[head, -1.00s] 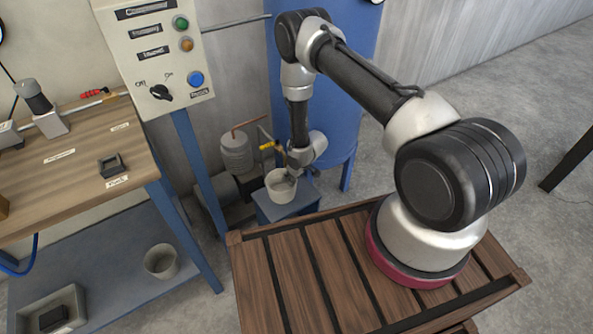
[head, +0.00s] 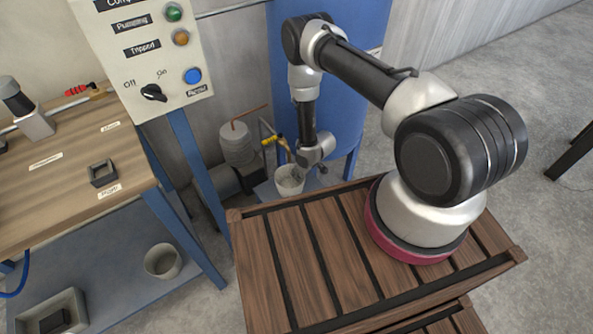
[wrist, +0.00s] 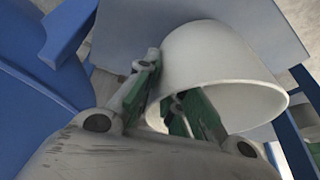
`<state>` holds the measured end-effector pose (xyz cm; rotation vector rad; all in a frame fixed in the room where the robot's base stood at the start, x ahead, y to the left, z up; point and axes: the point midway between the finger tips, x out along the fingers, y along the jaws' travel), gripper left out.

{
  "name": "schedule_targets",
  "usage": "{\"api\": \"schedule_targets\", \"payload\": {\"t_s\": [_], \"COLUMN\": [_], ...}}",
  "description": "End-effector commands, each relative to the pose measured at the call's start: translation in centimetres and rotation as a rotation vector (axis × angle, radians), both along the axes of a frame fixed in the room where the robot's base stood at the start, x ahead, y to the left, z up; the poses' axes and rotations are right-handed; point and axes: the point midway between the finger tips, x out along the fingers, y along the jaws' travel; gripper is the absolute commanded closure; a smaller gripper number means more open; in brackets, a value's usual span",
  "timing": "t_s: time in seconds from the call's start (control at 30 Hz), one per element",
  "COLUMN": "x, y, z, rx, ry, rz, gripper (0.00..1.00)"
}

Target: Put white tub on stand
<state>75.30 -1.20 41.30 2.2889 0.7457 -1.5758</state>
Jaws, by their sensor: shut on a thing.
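The white tub (head: 289,183) is in my gripper (head: 299,169), over or at the small blue stand (head: 264,192) beside the blue tank. In the wrist view the tub (wrist: 222,60) is tilted in the picture, with its opening towards the camera. My gripper (wrist: 172,100) is shut on its wall, one green-padded finger outside the rim and one inside. A flat blue-grey surface (wrist: 140,25) shows behind the tub, probably the stand's top. I cannot tell whether the tub's base touches it; the contact is hidden.
A blue tank (head: 345,110) stands close behind my arm. A grey pump (head: 237,145) and pipes are left of the tub. Another tub (head: 163,261) sits on the lower shelf of the workbench (head: 60,190). A control panel (head: 150,50) rises at left.

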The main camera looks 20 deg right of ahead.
Motion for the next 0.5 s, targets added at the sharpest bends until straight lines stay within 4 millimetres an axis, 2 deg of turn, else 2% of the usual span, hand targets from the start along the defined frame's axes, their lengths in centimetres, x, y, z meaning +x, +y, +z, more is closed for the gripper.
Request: {"api": "schedule_targets", "payload": {"t_s": [0.27,0.3,0.4,0.5], "x": [-0.04,-0.05,-0.05,-0.03], "y": [0.04,0.04,0.04,0.05], "z": [-0.23,-0.31,-0.26,-0.26], "rx": [0.0,0.0,0.0,0.0], "ry": [0.001,0.001,0.001,0.001], "rz": [0.0,0.0,0.0,0.0], "gripper": [1.0,0.88,0.7,0.68]}}
